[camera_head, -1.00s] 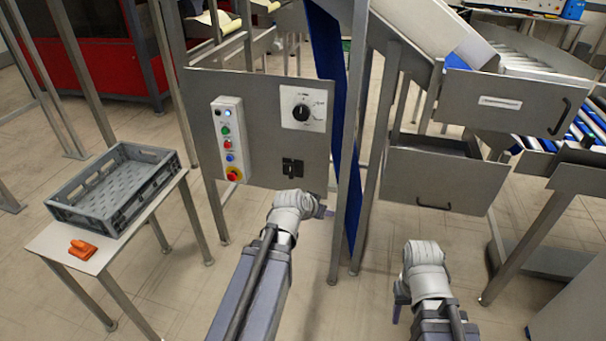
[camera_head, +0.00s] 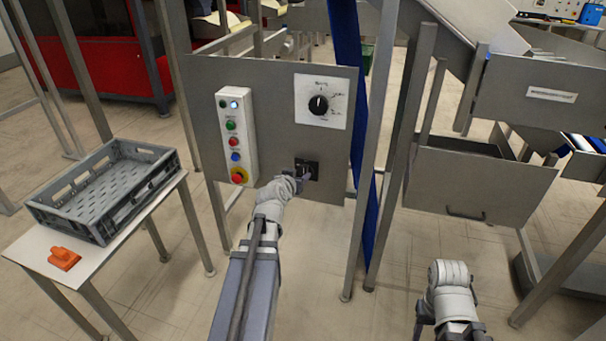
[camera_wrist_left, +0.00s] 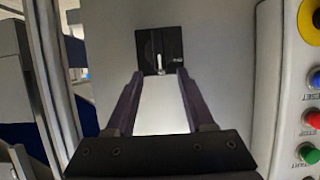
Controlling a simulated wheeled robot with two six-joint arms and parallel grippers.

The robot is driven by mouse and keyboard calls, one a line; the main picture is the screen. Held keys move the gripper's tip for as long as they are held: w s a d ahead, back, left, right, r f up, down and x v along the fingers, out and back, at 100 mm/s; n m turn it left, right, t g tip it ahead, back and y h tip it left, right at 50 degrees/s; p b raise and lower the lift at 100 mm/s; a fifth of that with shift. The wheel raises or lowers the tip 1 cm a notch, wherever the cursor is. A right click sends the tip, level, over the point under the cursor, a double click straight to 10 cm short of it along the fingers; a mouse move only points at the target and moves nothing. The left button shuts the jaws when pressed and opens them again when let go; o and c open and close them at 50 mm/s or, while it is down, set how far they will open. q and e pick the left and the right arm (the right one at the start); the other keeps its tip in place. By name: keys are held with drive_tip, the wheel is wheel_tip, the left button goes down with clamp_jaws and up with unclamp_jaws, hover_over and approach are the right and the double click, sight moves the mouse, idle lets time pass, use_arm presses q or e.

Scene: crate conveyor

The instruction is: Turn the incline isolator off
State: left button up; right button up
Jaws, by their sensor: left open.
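The incline isolator is a small black square switch (camera_head: 313,170) low on the grey panel (camera_head: 205,95). In the left wrist view, the isolator (camera_wrist_left: 172,44) is straight ahead, with a pale narrow strip at its near edge and tiny lettering too small to read. My left gripper (camera_head: 298,178) is at the isolator in the head view and partly covers it. In the wrist view its fingers (camera_wrist_left: 157,74) are apart and empty, just short of the switch; I cannot tell whether they touch it. My right gripper (camera_head: 419,328) hangs low at the right, its jaws unclear.
A white button box (camera_head: 236,135) with an emergency stop (camera_head: 239,176) is left of the isolator. A dial (camera_head: 319,104) is above it. A grey crate (camera_head: 100,190) and an orange object (camera_head: 64,258) rest on a side table (camera_head: 30,245). Grey bins (camera_head: 470,185) hang at the right.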

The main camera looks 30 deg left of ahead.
sight(304, 171)
use_arm(q)
drive_tip(key=b+x, duration=0.1)
drive_tip(key=x, duration=0.4)
drive_tip(key=shift+w+b, duration=0.2)
drive_tip(key=shift+b, duration=0.15)
drive_tip(key=shift+c, duration=0.4)
clamp_jaws()
